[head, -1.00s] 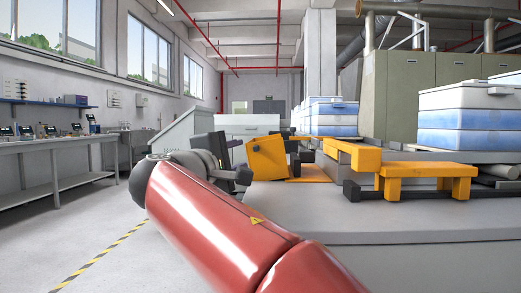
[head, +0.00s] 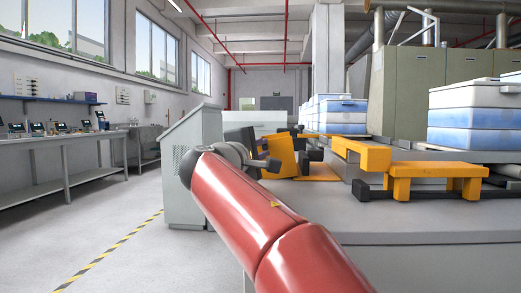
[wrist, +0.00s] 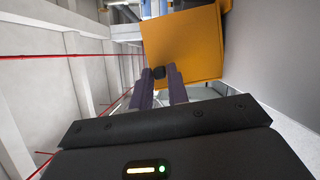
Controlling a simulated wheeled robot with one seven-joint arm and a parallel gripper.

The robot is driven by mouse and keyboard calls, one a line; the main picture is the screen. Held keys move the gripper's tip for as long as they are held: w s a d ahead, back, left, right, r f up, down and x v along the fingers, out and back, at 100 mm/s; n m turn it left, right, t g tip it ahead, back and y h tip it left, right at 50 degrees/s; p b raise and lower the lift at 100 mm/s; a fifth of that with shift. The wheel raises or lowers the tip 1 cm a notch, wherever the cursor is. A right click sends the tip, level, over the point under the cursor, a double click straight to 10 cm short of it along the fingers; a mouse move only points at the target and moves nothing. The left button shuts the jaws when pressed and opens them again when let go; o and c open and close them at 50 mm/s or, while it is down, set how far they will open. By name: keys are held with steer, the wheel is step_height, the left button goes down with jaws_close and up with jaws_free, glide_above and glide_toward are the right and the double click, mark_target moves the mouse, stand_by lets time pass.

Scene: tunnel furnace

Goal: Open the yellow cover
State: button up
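The yellow cover (head: 281,157) is an orange-yellow boxy panel, tilted, on the far side of the grey surface in the head view. In the wrist view its broad flat face (wrist: 185,45) fills the top centre. A small black knob (wrist: 158,72) stands out from its lower left corner. My gripper (wrist: 159,78) has its two purple fingers close together, one on each side of the knob, with no clear gap beside it. It looks shut on the knob.
A yellow bench-like stand (head: 436,178) and a long yellow block (head: 362,153) are right of the cover. Blue-and-white bins (head: 470,117) stand behind them. A grey cabinet (head: 195,165) stands close left of my wrist. The floor farther left is free up to the workbench (head: 65,145).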

jaws_close()
steer(key=d+r+m+p, duration=0.1)
steer(key=d+r+m+g+p, duration=0.1)
steer(key=d+m, duration=0.1)
steer(key=shift+r+m+y, duration=0.2)
steer(key=shift+m+y, duration=0.1)
